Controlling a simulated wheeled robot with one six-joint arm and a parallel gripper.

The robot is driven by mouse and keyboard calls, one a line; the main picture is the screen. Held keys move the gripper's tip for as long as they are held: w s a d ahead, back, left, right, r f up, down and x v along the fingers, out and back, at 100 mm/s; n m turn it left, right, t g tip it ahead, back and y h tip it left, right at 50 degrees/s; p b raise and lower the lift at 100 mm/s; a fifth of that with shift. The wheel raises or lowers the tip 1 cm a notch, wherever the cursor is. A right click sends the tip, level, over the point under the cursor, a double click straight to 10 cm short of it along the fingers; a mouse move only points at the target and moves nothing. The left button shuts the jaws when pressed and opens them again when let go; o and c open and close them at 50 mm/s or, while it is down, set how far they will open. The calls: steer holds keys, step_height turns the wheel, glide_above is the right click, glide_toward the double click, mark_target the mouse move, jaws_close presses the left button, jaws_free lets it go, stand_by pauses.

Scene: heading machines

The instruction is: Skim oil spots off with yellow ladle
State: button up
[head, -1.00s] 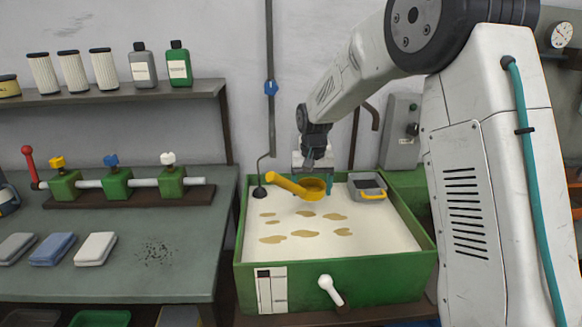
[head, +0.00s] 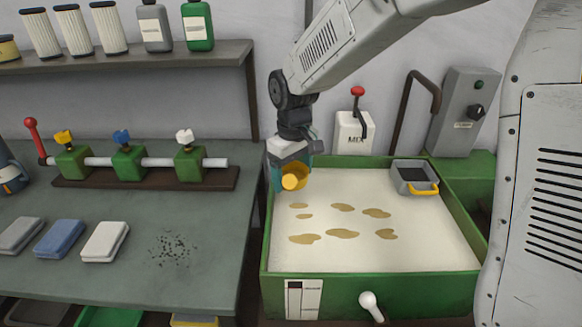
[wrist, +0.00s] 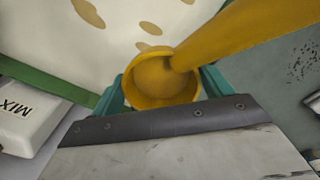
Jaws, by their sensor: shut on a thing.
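The yellow ladle (head: 294,181) is in my gripper (head: 289,170), at the back left corner of the green tank (head: 365,297). In the wrist view, the ladle's round bowl (wrist: 158,84) sits between my teal fingers, and its handle runs to the upper right. I cannot tell whether the bowl holds anything. Several tan oil spots (head: 342,234) float on the pale liquid (head: 440,250), below and right of the ladle. In the wrist view, some oil spots (wrist: 88,12) show at the upper left.
A grey box (head: 412,179) with a yellow handle sits at the tank's back right. A white MIX box (head: 350,135) with a red-knobbed lever stands behind the tank. A grey bench (head: 215,230) with coloured blocks and a valve rail adjoins on the left.

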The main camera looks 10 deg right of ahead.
steer(key=shift+f, duration=5.35)
steer(key=shift+s+d, duration=1.3)
steer(key=shift+d, duration=5)
steer(key=shift+s+d, duration=1.25)
steer(key=shift+d, duration=5.05)
step_height(320, 180, up, 12)
